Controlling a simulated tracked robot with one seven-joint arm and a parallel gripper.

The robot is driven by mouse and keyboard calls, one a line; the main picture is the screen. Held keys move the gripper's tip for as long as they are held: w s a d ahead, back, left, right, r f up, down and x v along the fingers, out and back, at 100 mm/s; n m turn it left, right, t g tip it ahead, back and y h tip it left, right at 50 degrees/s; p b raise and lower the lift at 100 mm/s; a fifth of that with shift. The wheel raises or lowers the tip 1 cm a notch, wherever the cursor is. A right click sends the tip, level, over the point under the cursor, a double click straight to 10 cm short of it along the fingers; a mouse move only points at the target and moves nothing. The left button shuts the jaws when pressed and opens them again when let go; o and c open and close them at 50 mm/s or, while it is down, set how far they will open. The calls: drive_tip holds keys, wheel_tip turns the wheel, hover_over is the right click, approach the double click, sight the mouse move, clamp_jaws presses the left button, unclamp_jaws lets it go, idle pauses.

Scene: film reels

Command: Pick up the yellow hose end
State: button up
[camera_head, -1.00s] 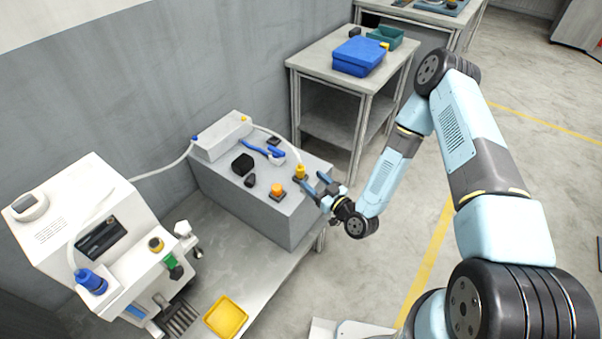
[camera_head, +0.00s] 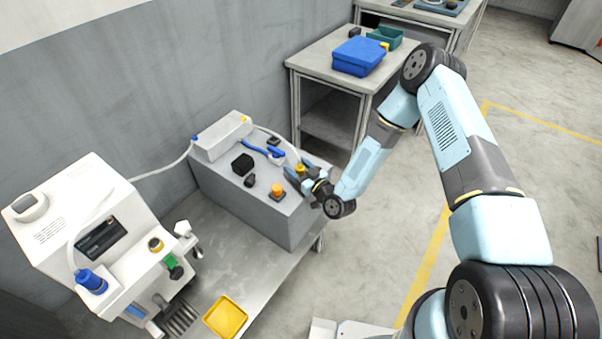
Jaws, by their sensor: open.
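The yellow hose end (camera_head: 300,168) stands at the right end of the grey block (camera_head: 243,208), at the end of a pale hose (camera_head: 277,136) that runs from a white box. My gripper (camera_head: 297,176) is open at the hose end, with its fingers reaching in from the lower right. The fingers appear to lie on either side of the hose end. The lower part of the hose end is hidden by the gripper, and I cannot tell whether the fingers touch it.
On the block are an orange knob (camera_head: 277,190), a black cube (camera_head: 243,164) and a blue-handled tool (camera_head: 262,150). A white machine (camera_head: 75,205) stands at left and a yellow tray (camera_head: 226,317) in front. A side table (camera_head: 318,53) behind holds a blue case (camera_head: 358,56).

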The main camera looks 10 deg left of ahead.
drive_tip(key=c, duration=1.1)
drive_tip(key=shift+o, duration=0.2)
